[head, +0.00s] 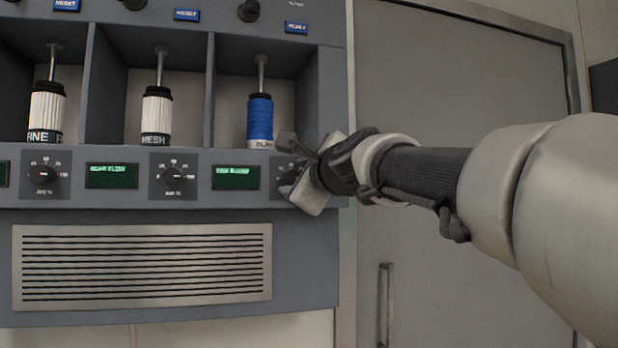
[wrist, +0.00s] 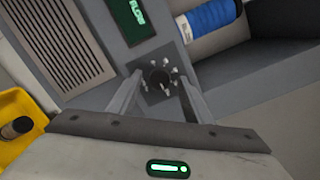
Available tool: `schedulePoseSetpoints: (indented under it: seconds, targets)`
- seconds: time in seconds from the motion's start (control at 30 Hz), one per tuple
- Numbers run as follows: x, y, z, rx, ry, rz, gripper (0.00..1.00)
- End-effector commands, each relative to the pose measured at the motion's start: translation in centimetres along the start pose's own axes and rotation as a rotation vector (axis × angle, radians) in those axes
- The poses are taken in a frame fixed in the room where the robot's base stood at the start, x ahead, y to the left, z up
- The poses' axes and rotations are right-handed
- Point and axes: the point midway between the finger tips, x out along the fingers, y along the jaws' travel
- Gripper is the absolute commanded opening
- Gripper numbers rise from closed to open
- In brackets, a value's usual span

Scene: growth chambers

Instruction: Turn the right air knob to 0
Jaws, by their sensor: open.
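The right air knob (wrist: 158,77) is small and dark, on a dark dial plate with white marks. It sits below the blue filter cylinder (head: 260,121); in the head view my gripper hides most of it. My gripper (head: 291,166) is at the panel's right end in front of this dial. In the wrist view my gripper (wrist: 161,88) is open, with one finger on each side of the knob. I cannot tell whether the fingers touch it. The knob's pointer setting is too small to read.
Two similar dials, the middle one (head: 173,174) and the left one (head: 45,174), lie along the panel. A green display (head: 236,177) is left of the right dial. A slotted vent (head: 142,264) is below. A yellow bin (wrist: 22,128) shows at the wrist view's left.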

Motion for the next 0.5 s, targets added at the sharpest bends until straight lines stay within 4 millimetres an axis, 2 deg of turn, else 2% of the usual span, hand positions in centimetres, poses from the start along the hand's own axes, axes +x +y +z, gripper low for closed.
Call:
schedulePoseSetpoints:
  seconds: [0.07, 0.2, 0.3, 0.5]
  targets:
    - [-0.02, 0.00, -0.01, 0.000, 0.000, 0.000, 0.42]
    - [-0.03, 0.00, -0.02, 0.000, 0.000, 0.000, 0.18]
    - [-0.04, 0.00, -0.02, 0.000, 0.000, 0.000, 0.04]
    - [-0.04, -0.02, -0.02, -0.014, 0.001, 0.001, 0.04]
